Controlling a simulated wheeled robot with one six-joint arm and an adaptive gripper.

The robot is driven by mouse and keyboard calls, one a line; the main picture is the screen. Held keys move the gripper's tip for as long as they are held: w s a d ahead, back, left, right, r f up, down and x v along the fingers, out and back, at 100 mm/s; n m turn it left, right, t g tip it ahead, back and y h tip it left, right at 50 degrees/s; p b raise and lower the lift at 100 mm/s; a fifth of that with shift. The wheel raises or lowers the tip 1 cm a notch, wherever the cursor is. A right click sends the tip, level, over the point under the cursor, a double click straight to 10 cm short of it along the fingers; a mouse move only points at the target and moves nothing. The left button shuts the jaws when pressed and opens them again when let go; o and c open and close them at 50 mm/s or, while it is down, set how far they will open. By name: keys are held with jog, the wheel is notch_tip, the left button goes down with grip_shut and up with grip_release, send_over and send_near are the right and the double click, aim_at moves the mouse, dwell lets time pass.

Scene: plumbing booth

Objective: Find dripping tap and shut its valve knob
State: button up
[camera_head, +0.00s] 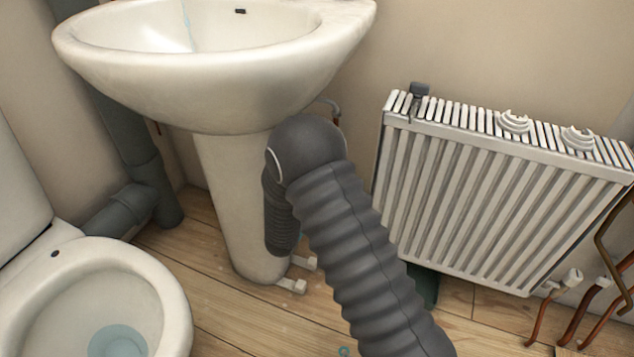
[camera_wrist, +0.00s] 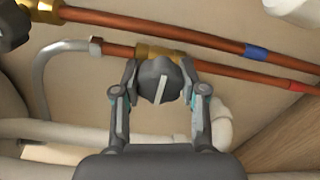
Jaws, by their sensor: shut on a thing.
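In the wrist view, a dark valve knob (camera_wrist: 157,86) with a white line sits on a brass fitting of the lower copper pipe with a red band (camera_wrist: 294,87). The white line stands nearly upright, across the pipe. My gripper (camera_wrist: 160,76) is shut on this knob, one finger on each side. A second dark knob (camera_wrist: 10,27) is partly in view at upper left, on the pipe with a blue band (camera_wrist: 256,52). In the head view, a thin blue water stream (camera_head: 187,27) falls into the white basin (camera_head: 130,75). Its tap is out of frame, and my arm hides my gripper.
The basin's pedestal (camera_head: 232,200) stands behind my arm. A toilet (camera_head: 165,300) is at lower left, with a grey waste pipe (camera_head: 120,210) behind it. A white radiator (camera_head: 480,190) is on the right wall, with copper pipes (camera_head: 575,320) beside it. A bent grey tube (camera_wrist: 40,85) is left of the gripped knob.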

jog(key=o, duration=1.2)
jog(key=shift+c, duration=0.2)
jog(key=shift+s, duration=0.1)
jog(key=v, duration=1.1)
jog(key=shift+s+a, duration=0.15)
jog(key=shift+s, duration=0.25)
